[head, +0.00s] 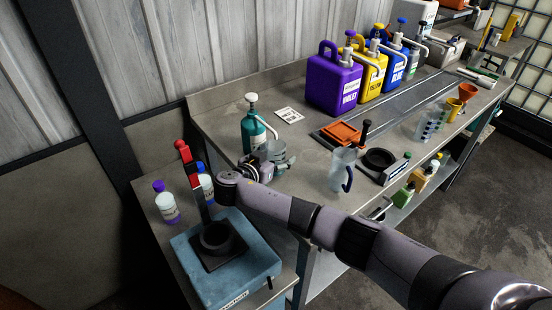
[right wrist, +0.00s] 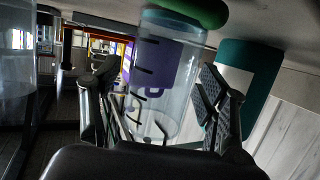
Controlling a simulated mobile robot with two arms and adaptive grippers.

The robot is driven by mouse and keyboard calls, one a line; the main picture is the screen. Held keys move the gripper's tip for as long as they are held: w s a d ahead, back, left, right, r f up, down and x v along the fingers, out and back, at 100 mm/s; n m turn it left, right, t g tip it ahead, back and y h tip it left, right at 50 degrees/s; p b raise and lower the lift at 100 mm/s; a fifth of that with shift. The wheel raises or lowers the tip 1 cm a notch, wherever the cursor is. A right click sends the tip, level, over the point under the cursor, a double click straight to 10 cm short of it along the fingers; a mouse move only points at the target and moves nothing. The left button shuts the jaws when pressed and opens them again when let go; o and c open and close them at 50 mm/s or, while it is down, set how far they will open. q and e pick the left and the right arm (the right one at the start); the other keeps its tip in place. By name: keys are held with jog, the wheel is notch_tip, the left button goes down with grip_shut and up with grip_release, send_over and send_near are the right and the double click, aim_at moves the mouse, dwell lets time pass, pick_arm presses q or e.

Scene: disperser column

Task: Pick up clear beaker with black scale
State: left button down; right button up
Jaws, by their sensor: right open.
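A clear beaker with black scale (head: 280,156) stands on the workbench in the head view, partly hidden behind my right gripper (head: 258,166). In the right wrist view the beaker (right wrist: 165,75) is a transparent cylinder with black marks, with a green ring-like part at the picture's top. My right gripper (right wrist: 160,100) is open there, one finger on each side of the beaker's line. The right finger appears close to its wall; I cannot tell if they touch. My left gripper is not in view.
A teal bottle with a pump (head: 255,132) stands close beside the beaker. A clear pitcher (head: 342,170) stands to the right on the bench (head: 225,120). Violet (head: 333,82), yellow and blue jugs stand behind. A blue device (head: 190,250) sits at front left.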

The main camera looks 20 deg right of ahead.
jog(key=shift+c, duration=0.2)
jog(key=c, duration=1.2)
jog(key=shift+r, duration=0.1)
